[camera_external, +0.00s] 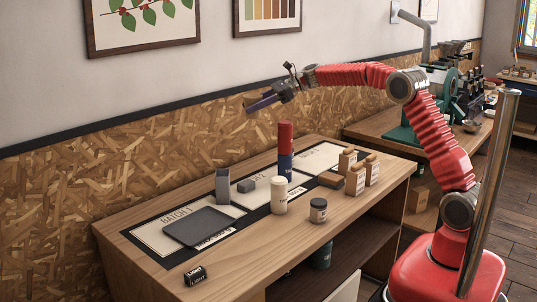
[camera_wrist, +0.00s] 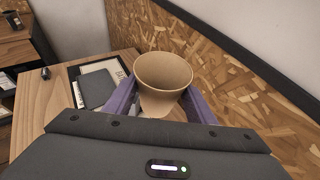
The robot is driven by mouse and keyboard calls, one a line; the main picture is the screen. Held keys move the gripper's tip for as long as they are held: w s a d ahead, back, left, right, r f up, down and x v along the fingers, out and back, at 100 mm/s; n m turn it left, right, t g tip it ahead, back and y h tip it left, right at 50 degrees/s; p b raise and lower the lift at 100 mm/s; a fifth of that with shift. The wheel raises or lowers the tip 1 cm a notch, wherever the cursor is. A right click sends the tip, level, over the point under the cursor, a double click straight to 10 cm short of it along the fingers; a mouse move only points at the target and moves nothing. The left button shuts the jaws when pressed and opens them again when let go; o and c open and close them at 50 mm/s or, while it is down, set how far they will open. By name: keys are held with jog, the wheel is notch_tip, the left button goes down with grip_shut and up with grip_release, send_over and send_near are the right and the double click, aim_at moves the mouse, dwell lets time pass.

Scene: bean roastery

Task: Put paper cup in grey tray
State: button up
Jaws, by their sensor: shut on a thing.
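The paper cup (camera_wrist: 163,75) is light brown, with its open mouth showing in the wrist view. My gripper (camera_external: 262,103) is shut on it, with a purple finger on each side of the cup. In the external view my gripper is high above the back of the table, and I cannot make out the cup there. The grey tray (camera_external: 198,227) is flat and dark, lying on the left part of the table on a printed mat. It also shows in the wrist view (camera_wrist: 97,92), left of the cup and lower down. Nothing is visible on the tray.
On the wooden table (camera_external: 240,262) stand a tall grey block (camera_external: 222,187), a red and blue can (camera_external: 285,150), a cream canister (camera_external: 279,196), a dark jar (camera_external: 318,211) and several wooden blocks (camera_external: 356,178). A small black box (camera_external: 195,275) lies near the left front. The chipboard wall is close behind.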

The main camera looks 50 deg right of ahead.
jog(key=s+a+n+g, duration=0.1)
jog(key=s+a, duration=0.2)
jog(key=a, duration=1.7)
jog(key=n+g+y, duration=0.1)
send_over(198, 234)
notch_tip(198, 234, down, 18)
jog(key=shift+s, duration=0.1)
jog(key=shift+f, duration=3.05)
jog(key=shift+f, duration=0.15)
jog(key=shift+f, duration=1.75)
